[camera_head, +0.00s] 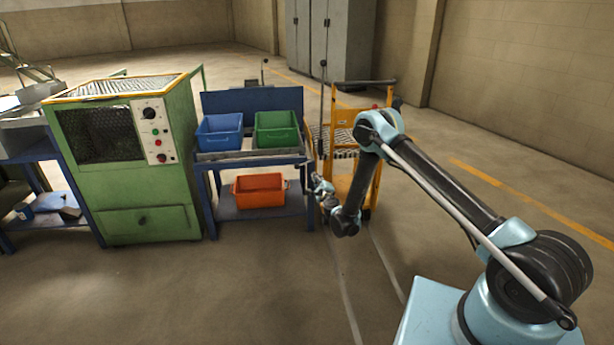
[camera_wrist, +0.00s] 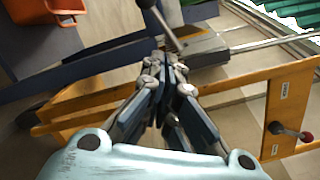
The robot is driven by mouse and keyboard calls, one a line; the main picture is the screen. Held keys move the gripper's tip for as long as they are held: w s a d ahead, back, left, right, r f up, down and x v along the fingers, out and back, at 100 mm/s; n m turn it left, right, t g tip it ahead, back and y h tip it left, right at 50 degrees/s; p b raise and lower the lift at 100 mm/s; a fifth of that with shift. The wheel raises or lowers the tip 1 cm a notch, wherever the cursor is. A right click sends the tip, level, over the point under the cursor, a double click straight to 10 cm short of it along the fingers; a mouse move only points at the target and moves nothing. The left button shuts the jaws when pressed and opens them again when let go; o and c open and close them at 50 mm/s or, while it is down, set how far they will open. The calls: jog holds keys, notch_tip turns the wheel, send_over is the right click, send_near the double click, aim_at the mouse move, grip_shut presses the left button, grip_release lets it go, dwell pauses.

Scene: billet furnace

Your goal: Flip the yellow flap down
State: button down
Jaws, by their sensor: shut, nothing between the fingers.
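A yellow frame (camera_head: 368,180) with a yellow upper panel (camera_head: 343,138) stands behind my arm in the head view. I cannot tell for sure which yellow part is the flap. In the wrist view, a yellow plate (camera_wrist: 287,92) with small white labels is at the right, joined to long yellow bars (camera_wrist: 90,98). My gripper (camera_head: 318,186) is beside the frame's left side, low down. In the wrist view my gripper (camera_wrist: 170,72) is shut and empty, with yellow bars behind it. My arm hides part of the frame.
A lever with a red knob (camera_wrist: 305,137) stands at the yellow plate. A grey rod (camera_wrist: 162,22) passes close to the fingertips. Left are a blue bench (camera_head: 215,190), blue bin (camera_head: 219,132), green bin (camera_head: 277,129), orange bin (camera_head: 260,190) and green furnace (camera_head: 145,185). The front floor is clear.

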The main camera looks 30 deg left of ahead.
jog(key=shift+m+h, duration=0.3)
jog(key=shift+m, duration=0.4)
jog(key=f, duration=0.1)
jog(key=s+f, duration=0.1)
jog(key=f, duration=0.2)
jog(key=shift+s+d+f, duration=0.1)
jog(key=shift+s+f, duration=0.2)
jog(key=shift+f, duration=0.1)
